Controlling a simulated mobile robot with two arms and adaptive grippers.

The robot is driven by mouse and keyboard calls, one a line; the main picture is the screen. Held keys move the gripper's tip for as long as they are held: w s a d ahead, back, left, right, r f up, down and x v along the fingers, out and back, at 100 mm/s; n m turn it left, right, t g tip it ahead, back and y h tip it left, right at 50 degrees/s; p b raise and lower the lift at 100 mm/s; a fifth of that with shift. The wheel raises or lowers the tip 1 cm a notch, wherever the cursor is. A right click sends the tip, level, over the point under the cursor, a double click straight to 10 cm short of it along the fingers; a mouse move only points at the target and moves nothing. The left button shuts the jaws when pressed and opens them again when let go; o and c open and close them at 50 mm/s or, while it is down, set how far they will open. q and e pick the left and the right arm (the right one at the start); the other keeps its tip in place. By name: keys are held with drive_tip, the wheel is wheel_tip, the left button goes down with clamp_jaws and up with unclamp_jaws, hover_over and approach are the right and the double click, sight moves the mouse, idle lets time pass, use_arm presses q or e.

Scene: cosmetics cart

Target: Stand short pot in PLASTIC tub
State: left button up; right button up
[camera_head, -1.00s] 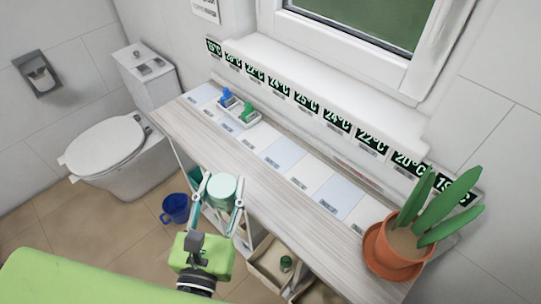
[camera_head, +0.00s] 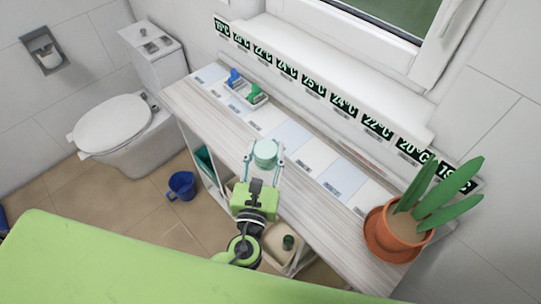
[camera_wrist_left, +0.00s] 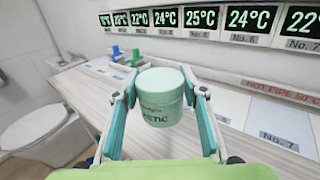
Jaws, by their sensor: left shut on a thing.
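A short, round, pale mint pot (camera_head: 265,150) is held upright in my left gripper (camera_head: 265,162), near the front edge of the shelf top. In the left wrist view the pot (camera_wrist_left: 160,92) sits between the two teal fingers, which press on its sides. Its label is partly cut off and ends in "STIC". A pale open tub (camera_head: 272,240) below the shelf top holds a small dark green jar (camera_head: 288,242). I cannot read any label on that tub. My right gripper is not in view.
A small tray with blue and green items (camera_head: 247,92) stands at the shelf's far left. A potted plant (camera_head: 400,225) stands at the right end. Marked panels (camera_head: 288,134) between them are clear.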

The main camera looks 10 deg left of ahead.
sight(271, 156)
use_arm(q)
drive_tip(key=shift+w+d+f, duration=0.2)
drive_tip(key=shift+w+f, duration=0.3)
drive_tip(key=shift+f, duration=0.1)
drive_tip(key=f, duration=0.2)
drive_tip(key=w+f, duration=0.1)
drive_tip(key=shift+d, duration=0.25)
drive_tip(key=shift+f, duration=0.5)
drive_tip(key=shift+f, duration=0.15)
drive_tip(key=o, duration=1)
drive_tip(key=shift+s, duration=0.1)
